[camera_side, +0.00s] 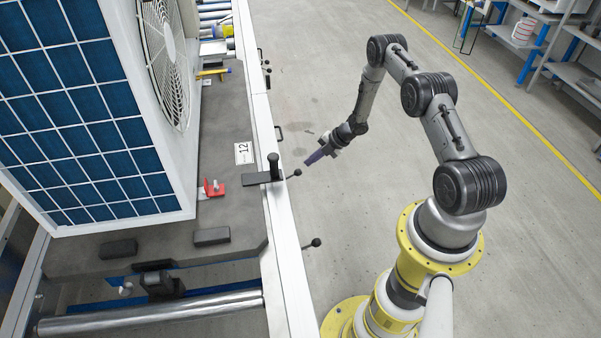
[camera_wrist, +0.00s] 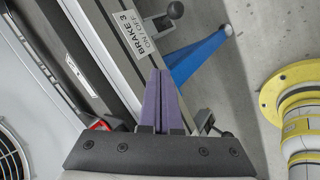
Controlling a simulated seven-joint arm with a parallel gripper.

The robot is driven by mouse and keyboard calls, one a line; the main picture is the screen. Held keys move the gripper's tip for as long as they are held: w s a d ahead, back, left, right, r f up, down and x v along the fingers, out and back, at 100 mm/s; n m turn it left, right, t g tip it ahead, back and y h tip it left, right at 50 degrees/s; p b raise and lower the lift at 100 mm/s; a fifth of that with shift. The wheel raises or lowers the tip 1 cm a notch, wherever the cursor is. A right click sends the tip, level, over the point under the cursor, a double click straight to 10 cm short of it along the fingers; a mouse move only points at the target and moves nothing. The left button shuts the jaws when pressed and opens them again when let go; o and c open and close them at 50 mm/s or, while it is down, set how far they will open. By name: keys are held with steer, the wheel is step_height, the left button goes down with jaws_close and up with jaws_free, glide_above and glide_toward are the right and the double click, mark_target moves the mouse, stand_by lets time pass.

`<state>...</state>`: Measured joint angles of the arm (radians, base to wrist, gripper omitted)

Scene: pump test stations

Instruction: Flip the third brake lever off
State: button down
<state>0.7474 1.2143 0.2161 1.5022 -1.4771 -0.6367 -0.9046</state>
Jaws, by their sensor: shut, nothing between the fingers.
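A label reading BRAKE 3 ON / OFF (camera_wrist: 136,30) is on the rail at the top of the wrist view. A lever with a dark ball knob (camera_wrist: 175,10) sits just right of it. My gripper's purple fingers are together and empty in the wrist view (camera_wrist: 162,85), pointing up toward the label, short of that knob. In the side view my gripper (camera_side: 314,158) hangs beside the rail, close to a ball-knobbed lever (camera_side: 297,173) and apparently apart from it. Another such lever (camera_side: 315,243) is nearer the camera. I cannot tell which side-view lever is the labelled one.
A white rail (camera_side: 286,235) edges the station. An upright black handle (camera_side: 273,166) rises on it. A large unit with a fan (camera_side: 165,60) stands left, beside a red bracket (camera_side: 213,188). A blue support (camera_wrist: 195,58) lies under the rail.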

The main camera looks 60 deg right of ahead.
mark_target(301, 172)
steer(key=shift+s+d+f+m, duration=0.35)
steer(key=shift+s+f, duration=0.25)
steer(key=shift+s, duration=0.1)
steer(key=x, duration=0.3)
steer(key=d+x, duration=0.1)
steer(key=x, duration=0.3)
steer(key=d+x, duration=0.1)
steer(key=x, duration=0.2)
steer(key=shift+w+d+f, duration=0.1)
steer(key=shift+w+f, duration=0.25)
steer(key=shift+f, duration=0.2)
steer(key=shift+w+d+f, duration=0.1)
steer(key=shift+d+f, duration=0.05)
steer(key=shift+d, duration=0.2)
steer(key=shift+w+d+f, duration=0.15)
steer(key=shift+d, duration=0.2)
